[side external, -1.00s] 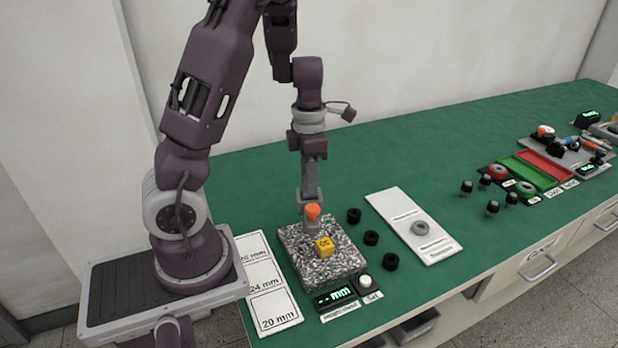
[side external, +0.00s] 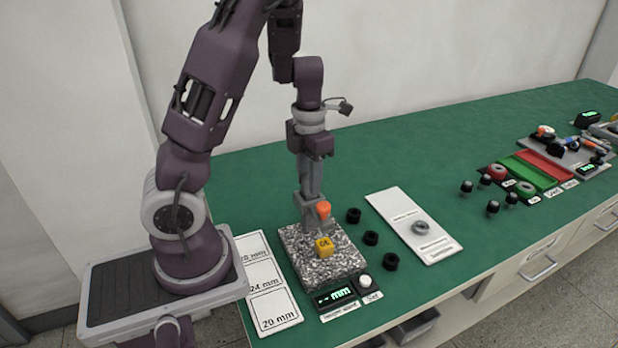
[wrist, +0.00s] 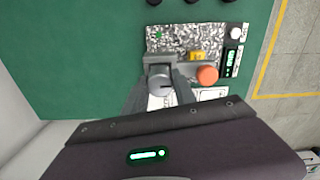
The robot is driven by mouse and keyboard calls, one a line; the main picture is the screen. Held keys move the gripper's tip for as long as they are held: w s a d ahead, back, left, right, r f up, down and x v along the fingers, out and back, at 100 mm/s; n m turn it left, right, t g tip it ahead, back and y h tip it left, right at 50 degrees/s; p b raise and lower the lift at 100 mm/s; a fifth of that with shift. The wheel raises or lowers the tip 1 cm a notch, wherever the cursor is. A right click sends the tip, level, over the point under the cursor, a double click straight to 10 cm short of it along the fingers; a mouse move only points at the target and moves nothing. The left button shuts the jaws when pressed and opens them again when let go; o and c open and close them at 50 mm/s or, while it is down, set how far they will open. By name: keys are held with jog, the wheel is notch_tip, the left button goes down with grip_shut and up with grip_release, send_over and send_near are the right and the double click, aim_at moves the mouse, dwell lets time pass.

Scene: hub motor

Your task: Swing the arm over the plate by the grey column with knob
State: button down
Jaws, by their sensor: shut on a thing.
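The speckled granite plate (side external: 300,262) lies on the green bench; it also shows in the wrist view (wrist: 170,37). At its back edge my gripper (side external: 311,202) is shut on the grey column's round knob (wrist: 160,80), with one finger on each side in the wrist view. The column below is mostly hidden by my gripper. An orange round end (side external: 323,210) of the arm sits beside my fingers, to their right in the wrist view (wrist: 207,75). A yellow marked block (side external: 324,247) rests on the plate, near the orange end in the wrist view.
A display box (side external: 334,297) and a white button (side external: 365,281) sit at the plate's front. White marked cards (side external: 272,308) lie to its left. Several black rings (side external: 371,238) and a white board with a grey ring (side external: 432,246) lie to the right.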

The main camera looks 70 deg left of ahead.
jog(key=c, duration=1)
grip_release()
notch_tip(320, 180, up, 7)
jog(key=shift+r, duration=0.1)
jog(key=s+d+r+n+t, duration=0.2)
jog(key=d+n, duration=0.4)
jog(key=n, duration=0.5)
jog(key=s+d+r+n+t, duration=0.1)
jog(key=s+d+r+n, duration=0.3)
jog(key=n, duration=0.7)
jog(key=s+d+r+n+t, duration=0.2)
jog(key=s+d+r+n, duration=0.2)
jog(key=n, duration=0.8)
jog(key=shift+s+d+t, duration=0.1)
jog(key=shift+s+d, duration=0.3)
jog(key=shift+d, duration=0.3)
jog(key=shift+s+d+t, duration=0.1)
jog(key=shift+s+d, duration=0.3)
jog(key=shift+d, duration=0.25)
jog(key=shift+s+d+t, duration=0.1)
jog(key=shift+s+d, duration=0.3)
jog(key=shift+d, duration=0.3)
